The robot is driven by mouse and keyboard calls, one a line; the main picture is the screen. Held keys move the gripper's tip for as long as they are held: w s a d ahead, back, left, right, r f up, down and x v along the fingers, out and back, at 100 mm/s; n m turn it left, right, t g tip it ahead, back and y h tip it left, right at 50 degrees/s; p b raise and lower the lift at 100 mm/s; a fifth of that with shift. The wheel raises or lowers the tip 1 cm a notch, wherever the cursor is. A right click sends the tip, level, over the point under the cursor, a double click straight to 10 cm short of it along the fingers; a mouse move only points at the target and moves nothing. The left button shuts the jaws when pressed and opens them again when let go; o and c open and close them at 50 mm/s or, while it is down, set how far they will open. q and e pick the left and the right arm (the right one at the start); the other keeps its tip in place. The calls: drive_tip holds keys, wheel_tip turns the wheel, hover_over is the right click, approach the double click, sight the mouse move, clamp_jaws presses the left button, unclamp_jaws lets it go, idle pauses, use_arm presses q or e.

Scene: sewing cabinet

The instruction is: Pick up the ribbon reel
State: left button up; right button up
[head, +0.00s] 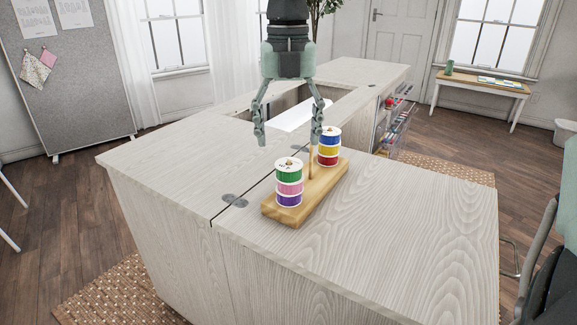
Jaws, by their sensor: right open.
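Ribbon reels stand in two stacks on a wooden stand (318,193) on the cabinet top. The near left stack has a green reel (288,173) on top, then a pink reel (289,188) and a purple reel (289,200). The far right stack has a blue reel (329,137), a yellow reel (328,150) and a red reel (327,161). A bare peg rises between the stacks. My right gripper (289,138) points down, open and empty, in the picture above the near stack. Its right finger overlaps the blue reel's left edge; I cannot tell whether they touch. My left gripper is out of view.
The pale wooden cabinet top (400,230) is clear in front and to the right of the stand. A recess with a white panel (291,115) lies behind. Thread racks (396,118) hang on the cabinet's far right side. A small desk (482,86) stands by the window.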

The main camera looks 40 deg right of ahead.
sight(289, 160)
wheel_tip(289, 160, down, 5)
drive_tip(key=shift+f+p, duration=0.2)
drive_tip(key=shift+p, duration=0.2)
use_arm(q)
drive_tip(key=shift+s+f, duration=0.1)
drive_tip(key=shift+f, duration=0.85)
use_arm(e)
drive_tip(key=shift+c, duration=0.2)
drive_tip(key=c, duration=1)
drive_tip(key=shift+c, duration=0.2)
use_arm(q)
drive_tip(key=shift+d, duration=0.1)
use_arm(e)
drive_tip(key=shift+r, duration=0.1)
wheel_tip(289, 160, up, 9)
drive_tip(key=shift+r+b, duration=0.1)
drive_tip(key=shift+b, duration=0.2)
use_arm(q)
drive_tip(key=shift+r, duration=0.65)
use_arm(e)
drive_tip(key=shift+r, duration=0.35)
